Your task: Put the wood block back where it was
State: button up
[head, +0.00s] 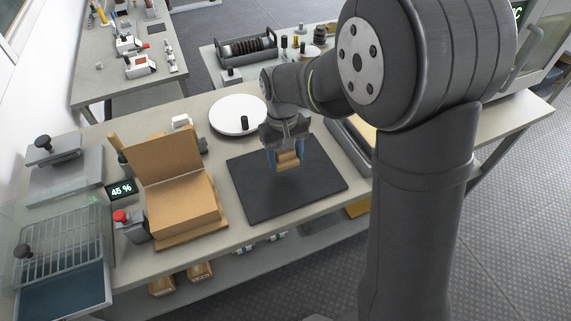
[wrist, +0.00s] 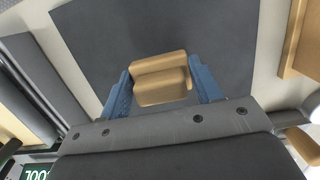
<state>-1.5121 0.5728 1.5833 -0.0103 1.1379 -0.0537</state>
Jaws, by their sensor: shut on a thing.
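The wood block (head: 287,161) is a light tan block over the black mat (head: 253,205). My gripper (head: 286,155) points down over the middle of the mat, and its blue fingers are shut on the block. In the wrist view the block (wrist: 160,80) sits between the two blue fingers of my gripper (wrist: 160,88), over the dark mat (wrist: 205,28). I cannot tell whether the block's underside touches the mat.
An open cardboard box (head: 178,204) stands left of the mat. A white round plate (head: 228,122) with a black cylinder (head: 244,122) lies behind it. A grey-framed tray (head: 348,146) is to the right. A red button (head: 120,216) and a 45 % display (head: 121,190) are at left.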

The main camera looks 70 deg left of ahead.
aim_at(286, 166)
jog(key=shift+f, duration=2.05)
jog(key=shift+f, duration=0.1)
jog(key=o, duration=1)
jog(key=r, duration=0.4)
jog(key=a+r, duration=0.1)
jog(key=r, duration=0.3)
jog(key=a+r, duration=0.1)
jog(key=r, duration=0.3)
jog(key=shift+r, duration=0.1)
jog(key=f, duration=0.4)
jog(key=d+f, duration=0.1)
jog(key=f, duration=0.3)
jog(key=d+f, duration=0.1)
jog(key=f, duration=0.3)
jog(key=shift+f, duration=0.1)
jog(key=shift+r, duration=1.9)
